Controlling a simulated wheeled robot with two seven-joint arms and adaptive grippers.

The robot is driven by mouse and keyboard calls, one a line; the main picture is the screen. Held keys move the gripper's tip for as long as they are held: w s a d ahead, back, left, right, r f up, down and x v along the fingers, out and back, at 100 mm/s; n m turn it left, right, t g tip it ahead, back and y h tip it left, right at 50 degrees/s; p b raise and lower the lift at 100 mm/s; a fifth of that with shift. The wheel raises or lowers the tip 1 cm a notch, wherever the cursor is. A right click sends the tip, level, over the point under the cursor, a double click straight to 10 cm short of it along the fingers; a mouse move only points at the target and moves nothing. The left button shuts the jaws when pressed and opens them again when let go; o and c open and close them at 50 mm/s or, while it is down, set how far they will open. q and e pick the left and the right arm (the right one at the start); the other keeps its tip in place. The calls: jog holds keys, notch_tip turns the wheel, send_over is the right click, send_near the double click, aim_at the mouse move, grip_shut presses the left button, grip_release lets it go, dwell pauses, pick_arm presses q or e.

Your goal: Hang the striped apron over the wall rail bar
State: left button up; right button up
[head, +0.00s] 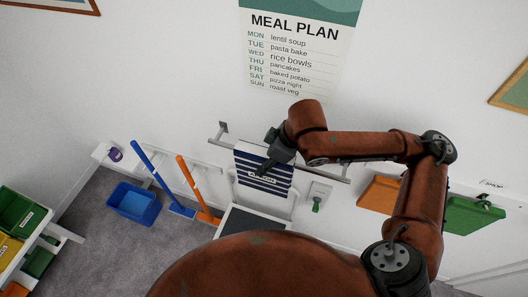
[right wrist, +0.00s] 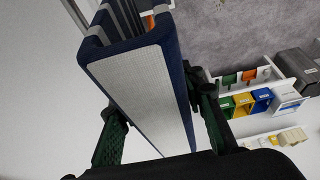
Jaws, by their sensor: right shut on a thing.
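The striped apron (head: 262,180), navy and white with an APRON label, is upright at the wall rail bar (head: 224,142). It hides the middle of the bar; I cannot tell whether it rests over the bar or is in front of it. My right gripper (head: 272,160) is at the apron's top edge, shut on it. In the right wrist view the apron (right wrist: 140,85) fills the space between the fingers of the right gripper (right wrist: 152,95), with a pale face towards the camera and striped folds beyond. A grey bar (right wrist: 75,14) shows at the upper left there. My left gripper is out of view.
Orange (head: 378,194) and green (head: 470,216) boards hang right. A meal plan poster (head: 300,50) is above. Coloured bins (head: 18,212) stand far left.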

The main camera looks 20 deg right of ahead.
jog(key=shift+w+d+p, duration=1.15)
jog(key=shift+w+d, duration=2.8)
jog(key=shift+w, duration=1.8)
pick_arm(q)
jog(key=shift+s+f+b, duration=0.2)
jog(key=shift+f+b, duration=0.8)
jog(key=shift+b, duration=0.55)
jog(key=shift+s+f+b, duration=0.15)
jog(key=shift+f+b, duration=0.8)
jog(key=shift+b, duration=0.6)
pick_arm(e)
notch_tip(320, 180, down, 22)
jog(key=shift+f, duration=0.25)
jog(key=o, duration=1.2)
jog(key=shift+c, duration=0.2)
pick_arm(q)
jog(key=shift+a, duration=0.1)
pick_arm(e)
jog(key=v, duration=1.2)
